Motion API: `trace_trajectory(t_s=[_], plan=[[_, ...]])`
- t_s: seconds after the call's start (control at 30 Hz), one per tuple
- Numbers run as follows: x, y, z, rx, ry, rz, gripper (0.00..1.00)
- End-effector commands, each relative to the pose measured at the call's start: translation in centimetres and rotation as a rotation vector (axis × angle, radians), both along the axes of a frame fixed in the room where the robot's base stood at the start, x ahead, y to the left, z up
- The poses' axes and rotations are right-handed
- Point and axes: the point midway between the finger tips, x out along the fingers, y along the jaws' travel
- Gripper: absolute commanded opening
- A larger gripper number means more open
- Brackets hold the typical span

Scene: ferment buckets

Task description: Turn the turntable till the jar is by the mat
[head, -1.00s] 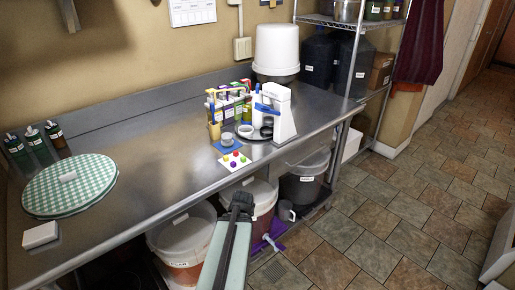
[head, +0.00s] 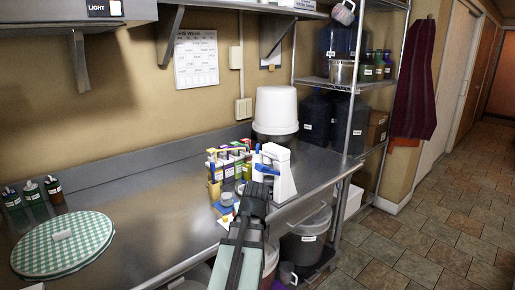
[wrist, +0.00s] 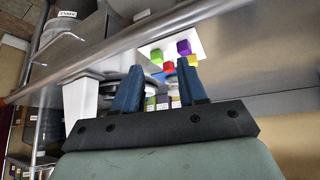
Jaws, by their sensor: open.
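My gripper (head: 257,190) is in front of the white and blue device (head: 283,178) on the steel counter, and hides part of the area there. In the wrist view my gripper (wrist: 158,70) is open, its two blue fingers apart with nothing held between them. A small blue mat (head: 221,210) lies left of my gripper. A small grey round container (head: 227,198) stands at the mat. The round turntable by the device is mostly hidden behind my gripper. I cannot tell which container is the jar.
Coloured cartons (head: 228,160) stand behind the mat. A white card with coloured cubes (wrist: 200,45) lies near the counter's front edge. A white bucket (head: 276,108) stands at the back. A green checked disc (head: 62,242) lies at left. Mid-left counter is clear.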

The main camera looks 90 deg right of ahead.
Motion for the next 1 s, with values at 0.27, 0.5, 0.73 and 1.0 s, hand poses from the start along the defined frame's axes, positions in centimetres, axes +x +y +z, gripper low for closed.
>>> trace_trajectory(t_s=[0.27, 0.5, 0.73, 1.0], plan=[[0.8, -5.7, 10.1, -0.237, -0.017, -0.034, 0.41], [1.5, -11.4, 17.3, -0.300, -0.060, -0.097, 0.41], [1.0, -16.5, 20.1, -0.180, -0.063, -0.168, 0.41], [-0.4, -23.4, 23.7, 0.051, -0.037, -0.313, 0.41]])
